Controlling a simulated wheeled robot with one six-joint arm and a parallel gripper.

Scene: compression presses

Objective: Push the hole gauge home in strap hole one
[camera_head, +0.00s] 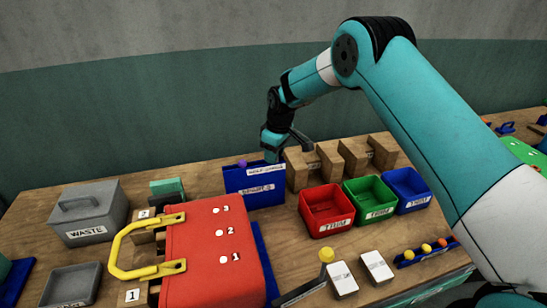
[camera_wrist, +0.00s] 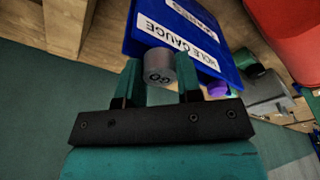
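The hole gauge is a grey cylinder (camera_wrist: 160,68) marked GO, seen in the wrist view at the blue holder (camera_wrist: 204,60) labelled HOLE GAUGE. My gripper (camera_wrist: 159,60) has one finger on each side of it; whether the fingers press on it is unclear. In the head view my gripper (camera_head: 272,152) is over the back of the blue holder (camera_head: 235,180), and the grey gauge is hidden there. The red strap piece (camera_head: 190,270) with the yellow handle (camera_head: 118,255) has small white-marked holes numbered 1, 2 and 3. Strap hole one (camera_head: 223,259) is nearest the front.
A purple knob (camera_head: 242,163) stands at the holder beside the grey gauge. Wooden blocks (camera_head: 300,168) stand close right of my gripper. Red (camera_head: 327,208), green (camera_head: 369,197) and blue (camera_head: 407,189) bins are further right. A grey WASTE box (camera_head: 88,215) stands left.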

